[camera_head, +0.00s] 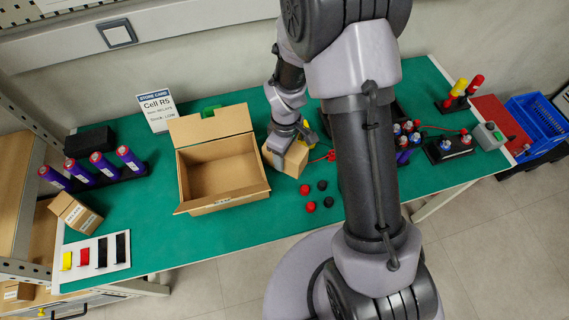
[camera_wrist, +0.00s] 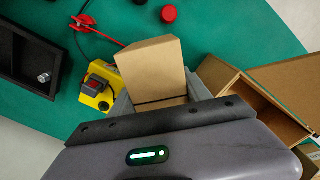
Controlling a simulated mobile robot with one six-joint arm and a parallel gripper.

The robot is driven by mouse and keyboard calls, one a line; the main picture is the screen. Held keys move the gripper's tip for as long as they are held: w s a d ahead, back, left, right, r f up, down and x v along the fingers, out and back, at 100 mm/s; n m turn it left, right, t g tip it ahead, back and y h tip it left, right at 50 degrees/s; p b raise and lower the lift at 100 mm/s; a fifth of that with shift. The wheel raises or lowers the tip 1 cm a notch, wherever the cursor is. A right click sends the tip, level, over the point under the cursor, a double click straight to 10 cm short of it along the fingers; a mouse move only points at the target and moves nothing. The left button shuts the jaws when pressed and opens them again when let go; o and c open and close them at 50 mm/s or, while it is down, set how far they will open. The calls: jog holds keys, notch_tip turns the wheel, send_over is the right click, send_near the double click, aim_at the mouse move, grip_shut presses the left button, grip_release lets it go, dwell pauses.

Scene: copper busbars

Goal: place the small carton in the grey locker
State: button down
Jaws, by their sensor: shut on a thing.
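The small carton (camera_head: 296,160), plain brown, is in my gripper (camera_head: 285,143), just right of the large open box. The wrist view shows the carton (camera_wrist: 152,68) between the jaws of my gripper (camera_wrist: 160,103), which is shut on it. The carton looks tilted; I cannot tell whether it touches the table. A second small brown carton (camera_head: 76,213), with a printed label, sits tilted at the table's left edge. I cannot make out a grey locker in either view.
A large open carton (camera_head: 222,201) stands mid-table on the green top. Red and black caps (camera_head: 309,207) lie in front of my gripper. A yellow switch box (camera_wrist: 98,88) is close beside it. Purple cylinders (camera_head: 103,164) stand at left; a blue crate (camera_head: 535,122) is at far right.

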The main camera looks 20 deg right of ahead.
notch_tip(320, 180, down, 5)
jog(key=shift+r+b, duration=0.15)
jog(key=shift+b, duration=0.75)
jog(key=shift+r, duration=0.15)
jog(key=shift+c, duration=2.4)
grip_release()
